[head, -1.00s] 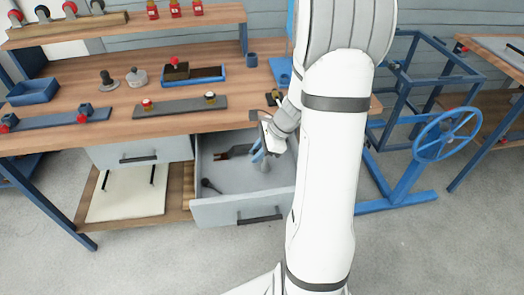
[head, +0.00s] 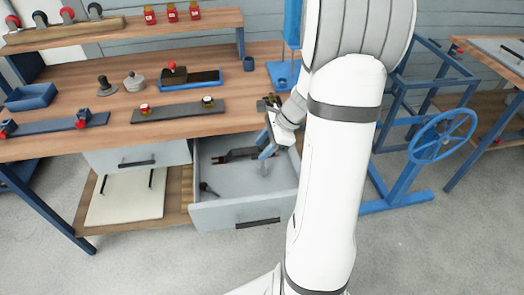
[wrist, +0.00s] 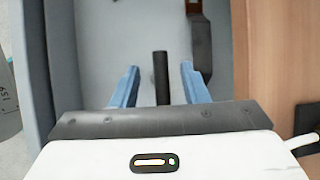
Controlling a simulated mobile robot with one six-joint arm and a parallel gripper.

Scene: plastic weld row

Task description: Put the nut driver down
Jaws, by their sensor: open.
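The open grey drawer (head: 238,213) under the workbench holds tools. A dark rod-like piece, apparently the nut driver (wrist: 161,80), shows between my gripper's blue fingers in the wrist view, with a gap on each side. My gripper (wrist: 160,66) is open and touches neither side of it. In the head view my gripper (head: 266,151) is over the right part of the drawer. The driver's lower end is hidden behind the gripper body, and I cannot tell whether it lies flat.
A dark tool (wrist: 200,45) lies near the right finger, by the drawer wall. A small black-headed tool (head: 207,188) lies at the drawer's left. The wooden bench top (head: 60,147) borders the drawer. A blue handwheel frame (head: 440,137) stands at right.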

